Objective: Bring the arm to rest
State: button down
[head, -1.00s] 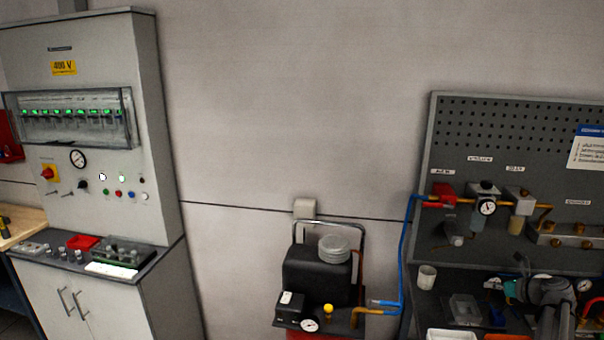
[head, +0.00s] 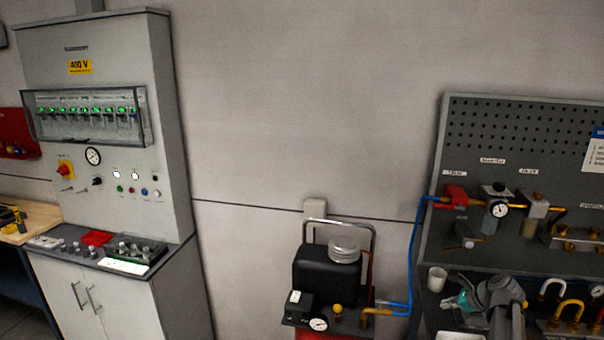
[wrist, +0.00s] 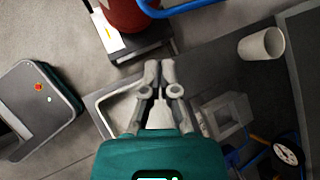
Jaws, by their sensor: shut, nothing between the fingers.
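My gripper (wrist: 159,66) shows in the wrist view with its two grey fingers together and nothing between them. Its teal body fills the lower middle of that view. In the head view my arm is at the lower right, in front of the bench with the pegboard (head: 520,130). My gripper (head: 447,278) points left there, close to a white cup (head: 437,279). In the wrist view the cup (wrist: 262,44) is to the right of the fingers and apart from them.
A compressor (head: 325,275) with a blue hose (head: 412,260) stands left of the bench. A grey control cabinet (head: 110,130) is at the left. Pipe fittings (head: 570,312) and a gauge (wrist: 287,152) are near my arm. Bare wall lies between cabinet and pegboard.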

jog(key=s+a+f+n+g+h, duration=0.1)
jog(key=s+a+n+g+h, duration=0.1)
jog(key=s+a+n, duration=0.3)
jog(key=s+a+f+n+g+h, duration=0.1)
jog(key=s+a+n, duration=0.4)
jog(key=a+n, duration=0.6)
jog(key=s+a+f+n+g+h, duration=0.2)
jog(key=s+a+f+n+g, duration=0.1)
jog(key=a+n, duration=0.4)
jog(key=s+a+g, duration=0.1)
jog(key=s+a, duration=0.1)
jog(key=a, duration=0.1)
jog(key=shift+a+f+n+h, duration=0.2)
jog(key=shift+n+h, duration=0.1)
jog(key=shift+n, duration=0.1)
dwell(0.8)
